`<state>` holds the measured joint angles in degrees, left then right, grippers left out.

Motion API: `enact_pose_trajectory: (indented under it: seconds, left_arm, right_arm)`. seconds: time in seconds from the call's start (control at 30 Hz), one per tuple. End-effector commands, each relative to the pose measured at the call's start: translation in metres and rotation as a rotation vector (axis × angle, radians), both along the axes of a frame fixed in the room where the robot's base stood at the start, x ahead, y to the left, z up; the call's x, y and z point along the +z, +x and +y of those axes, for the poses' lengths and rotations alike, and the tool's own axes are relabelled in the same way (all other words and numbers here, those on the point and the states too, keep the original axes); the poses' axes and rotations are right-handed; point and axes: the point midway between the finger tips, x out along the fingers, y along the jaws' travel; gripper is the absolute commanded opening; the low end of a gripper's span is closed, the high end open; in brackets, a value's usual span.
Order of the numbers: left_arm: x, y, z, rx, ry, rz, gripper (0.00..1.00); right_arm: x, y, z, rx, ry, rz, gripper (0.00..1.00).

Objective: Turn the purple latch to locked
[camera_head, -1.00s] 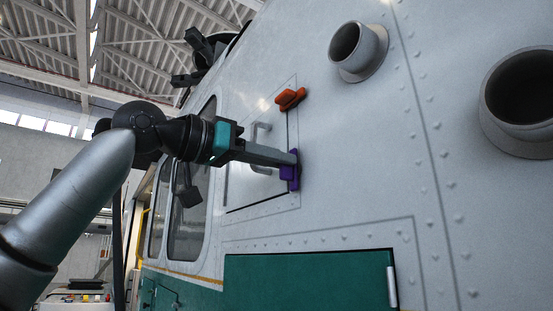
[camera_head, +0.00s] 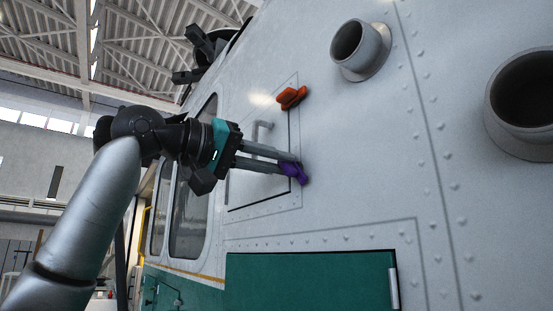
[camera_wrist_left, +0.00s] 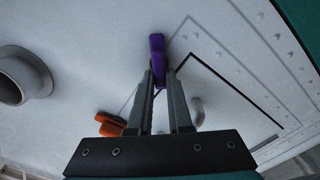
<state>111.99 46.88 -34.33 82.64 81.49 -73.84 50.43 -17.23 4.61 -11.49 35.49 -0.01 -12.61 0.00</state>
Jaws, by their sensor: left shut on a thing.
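The purple latch (camera_head: 294,173) is on the right edge of a small hatch panel (camera_head: 262,190) in the white helicopter side. In the head view it lies tilted, its right end lower. My left gripper (camera_head: 294,163) reaches it from the left and is shut on it. In the left wrist view the purple latch (camera_wrist_left: 157,58) shows between and beyond the tips of the left gripper (camera_wrist_left: 159,80); part of it is hidden by the fingers. An orange latch (camera_head: 291,97) sits above it on the same panel edge, and it also shows in the left wrist view (camera_wrist_left: 110,124). My right gripper is not in view.
A grey handle (camera_head: 262,132) stands out from the panel behind my fingers. Two round pipe outlets (camera_head: 360,52) stick out of the hull at the right. A green door (camera_head: 310,280) lies below. The hull just right of the latch is clear.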

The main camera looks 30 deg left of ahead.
Motion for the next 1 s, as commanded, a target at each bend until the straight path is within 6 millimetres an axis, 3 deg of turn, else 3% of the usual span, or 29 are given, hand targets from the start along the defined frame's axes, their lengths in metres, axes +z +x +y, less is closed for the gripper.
enact_pose_trajectory:
  seconds: [0.6, 1.0]
  left_arm:
    - [-0.006, 0.002, 0.002, -0.003, -0.496, 0.292, 0.00]
    - [-0.009, 0.002, 0.003, -0.001, -0.706, 0.417, 0.00]
  right_arm:
    - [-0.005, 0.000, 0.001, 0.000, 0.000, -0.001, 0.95]
    - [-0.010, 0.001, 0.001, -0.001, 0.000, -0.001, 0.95]
